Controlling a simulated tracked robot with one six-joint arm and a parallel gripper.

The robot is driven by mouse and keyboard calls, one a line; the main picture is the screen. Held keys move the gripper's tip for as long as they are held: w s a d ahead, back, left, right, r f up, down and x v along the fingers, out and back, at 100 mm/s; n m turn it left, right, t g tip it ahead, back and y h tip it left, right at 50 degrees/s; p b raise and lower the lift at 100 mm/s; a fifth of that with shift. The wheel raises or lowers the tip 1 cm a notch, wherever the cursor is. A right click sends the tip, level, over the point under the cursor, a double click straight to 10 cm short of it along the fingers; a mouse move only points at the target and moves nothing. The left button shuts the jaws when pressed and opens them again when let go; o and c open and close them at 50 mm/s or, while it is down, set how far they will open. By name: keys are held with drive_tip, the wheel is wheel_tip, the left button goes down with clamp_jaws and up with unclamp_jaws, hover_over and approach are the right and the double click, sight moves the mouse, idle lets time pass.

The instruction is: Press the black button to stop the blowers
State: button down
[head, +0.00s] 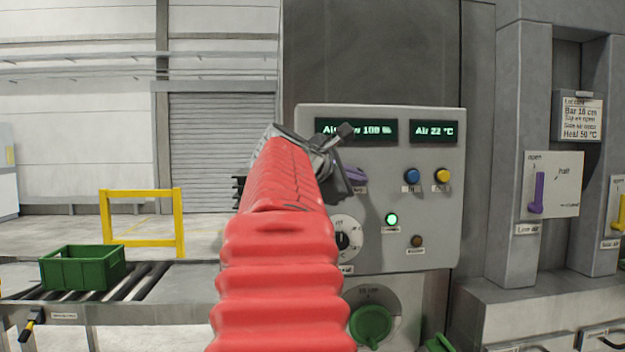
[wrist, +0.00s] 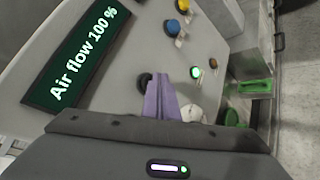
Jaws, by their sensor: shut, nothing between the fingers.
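My gripper (wrist: 161,86) is shut and empty, its two purple fingers side by side and pointing at the grey control panel (wrist: 120,40). A round black button (wrist: 145,80) shows just beyond and to the left of the fingertips in the wrist view. I cannot tell whether the fingers touch it. In the head view, my gripper (head: 354,177) is in front of the control panel (head: 440,215), left of a blue button (head: 412,176), and the black button is hidden. The display (wrist: 75,60) reads "Air flow 100 %". A green lamp (head: 391,219) is lit.
A yellow button (head: 443,175), a dark brown lamp (head: 417,241) and a white dial (head: 345,238) are on the panel. A second display (head: 434,131) reads "Air 22 °C". A purple lever (head: 538,192) is right. A green crate (head: 82,268) sits on rollers, left.

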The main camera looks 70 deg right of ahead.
drive_tip(key=shift+w+d, duration=0.2)
drive_tip(key=shift+d, duration=0.1)
idle(0.7)
idle(0.3)
drive_tip(key=shift+s+a, duration=0.45)
drive_tip(key=shift+a, duration=0.35)
drive_tip(key=shift+a, duration=0.1)
drive_tip(key=shift+s+a, duration=0.45)
drive_tip(key=shift+a, duration=0.25)
drive_tip(key=shift+s+a, duration=0.4)
drive_tip(key=shift+a, duration=0.25)
drive_tip(key=shift+s+a, duration=0.45)
drive_tip(key=shift+a, duration=0.25)
drive_tip(key=shift+w+f, duration=0.1)
drive_tip(key=shift+w, duration=0.05)
